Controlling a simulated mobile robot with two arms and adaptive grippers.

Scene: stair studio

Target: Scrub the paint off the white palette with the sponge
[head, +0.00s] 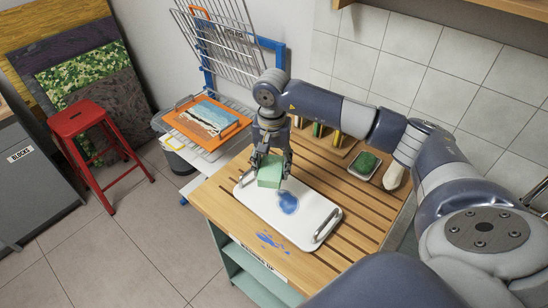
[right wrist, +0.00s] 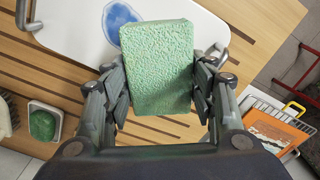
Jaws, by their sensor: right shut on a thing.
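The white palette (head: 262,205) lies on the slatted wooden table, with a metal handle at each end. A blue paint patch (head: 288,202) is on its surface, right of the sponge in the head view; the palette (right wrist: 190,35) and the patch (right wrist: 120,20) also show in the right wrist view. My right gripper (head: 271,165) is shut on the green sponge (head: 269,175), near the palette's far left end. The sponge (right wrist: 157,65) sits between both fingers in the right wrist view. I cannot tell whether it touches the palette. My left gripper is not in view.
Blue splatters (head: 270,240) mark the wooden table (head: 225,205) at its front edge. A dish with a green pad (head: 366,162) and a brush (head: 393,175) stand at the back right. A drying rack (head: 205,135) holds a painting at left. A red stool (head: 80,120) stands beyond.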

